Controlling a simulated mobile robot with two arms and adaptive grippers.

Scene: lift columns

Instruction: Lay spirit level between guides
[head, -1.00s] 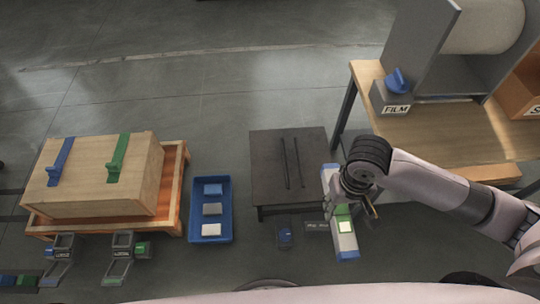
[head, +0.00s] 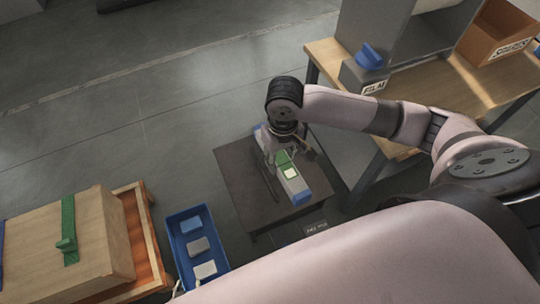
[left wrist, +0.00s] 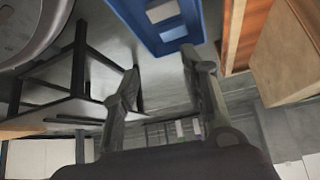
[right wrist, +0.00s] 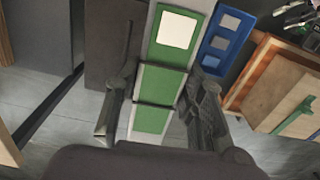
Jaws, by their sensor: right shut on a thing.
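The spirit level (head: 294,186) has blue ends, a green middle and a pale square window. My right gripper (head: 285,150) is shut on it and holds it over the small dark table (head: 235,170). In the right wrist view the level (right wrist: 163,75) runs between the fingers of the right gripper (right wrist: 158,105). One thin dark guide (head: 268,182) shows left of the level; it also shows in the right wrist view (right wrist: 128,45). The other guide is hidden. Whether the level touches the table I cannot tell. My left gripper (left wrist: 162,75) is open and empty.
A blue tray (head: 180,242) with several small blocks stands left of the table. A wooden box (head: 65,245) with a green strap is further left. A wooden bench (head: 440,100) with a FILM box (head: 365,77) stands at the right.

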